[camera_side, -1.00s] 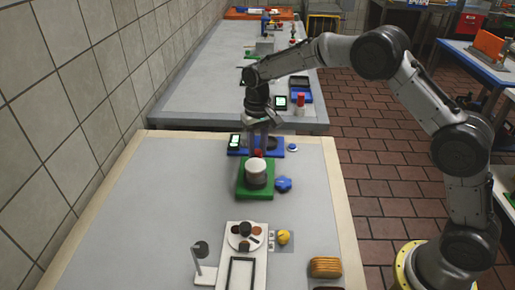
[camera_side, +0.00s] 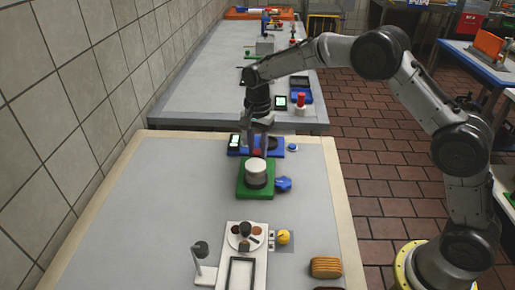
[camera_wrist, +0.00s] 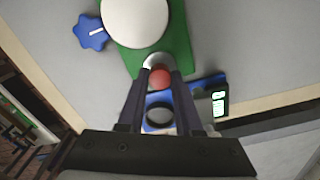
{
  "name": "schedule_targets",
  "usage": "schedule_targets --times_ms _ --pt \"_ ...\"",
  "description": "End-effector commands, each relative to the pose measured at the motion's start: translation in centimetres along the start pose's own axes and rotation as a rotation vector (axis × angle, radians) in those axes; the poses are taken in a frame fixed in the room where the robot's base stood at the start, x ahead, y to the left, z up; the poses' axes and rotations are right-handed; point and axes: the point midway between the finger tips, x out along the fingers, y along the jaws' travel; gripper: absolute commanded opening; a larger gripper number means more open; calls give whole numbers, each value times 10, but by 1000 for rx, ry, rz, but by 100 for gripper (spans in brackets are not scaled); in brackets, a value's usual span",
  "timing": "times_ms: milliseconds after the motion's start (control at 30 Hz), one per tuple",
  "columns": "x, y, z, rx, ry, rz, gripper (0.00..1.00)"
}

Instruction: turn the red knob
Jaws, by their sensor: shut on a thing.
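The red knob (camera_wrist: 160,78) shows between my fingertips in the wrist view. It sits at the edge of the green base, and in the side view the red knob (camera_side: 257,153) is partly hidden by my fingers. My gripper (camera_wrist: 160,70) is shut on the knob, one finger on each side; it also shows in the side view (camera_side: 257,149), pointing down. The green base (camera_side: 243,187) carries a white round drum (camera_side: 256,168).
A blue star-shaped knob (camera_side: 283,184) stands beside the green base. Behind is a blue plate (camera_side: 274,152) with a lit display (camera_side: 234,141). Nearer are a white board (camera_side: 232,227), a yellow knob (camera_side: 283,237) and a sandwich-like item (camera_side: 326,267). The left tabletop is clear.

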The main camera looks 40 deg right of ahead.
Motion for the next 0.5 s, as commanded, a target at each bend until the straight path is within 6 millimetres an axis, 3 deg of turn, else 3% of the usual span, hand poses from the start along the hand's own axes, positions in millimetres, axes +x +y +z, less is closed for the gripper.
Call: schedule_targets --times_ms 500 --pt "-2 -1 -1 338 3 -5 0"
